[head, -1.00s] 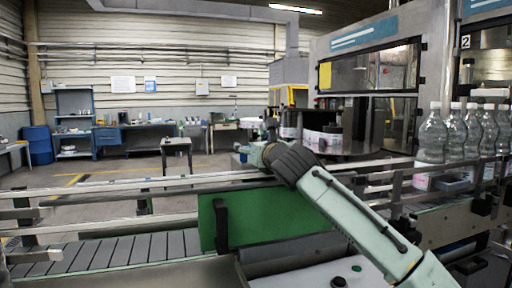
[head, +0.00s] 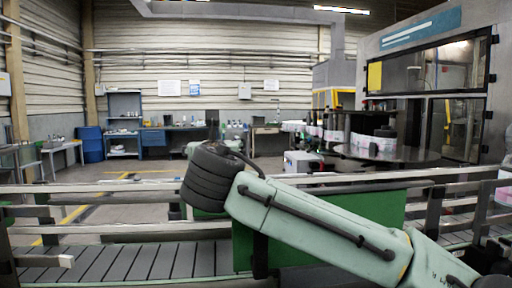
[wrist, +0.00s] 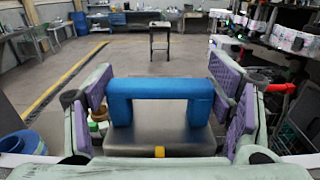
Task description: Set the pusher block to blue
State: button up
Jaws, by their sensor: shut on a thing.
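In the wrist view a blue bridge-shaped handle (wrist: 160,88) stands on a grey metal block (wrist: 160,138), which I take to be the pusher block. A small yellow mark (wrist: 159,151) shows at the block's near edge. The purple finger pads of my gripper (wrist: 163,98) stand at the left and right ends of the handle, shut on it. In the head view my arm crosses the picture and neither the handle nor the fingertips can be made out. No blue setting mark is distinguishable.
A slatted conveyor (head: 120,262) with metal guide rails (head: 110,230) runs across the front, beside a green panel (head: 370,208). A round turntable (head: 385,155) and the labelling machine (head: 440,85) stand at right. Open floor and a small stool (wrist: 159,40) lie beyond.

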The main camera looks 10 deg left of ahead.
jog(key=s+a, duration=0.2)
jog(key=a, duration=0.5)
jog(key=shift+s+a, duration=0.2)
jog(key=o, duration=1.7)
jog(key=v, duration=1.2)
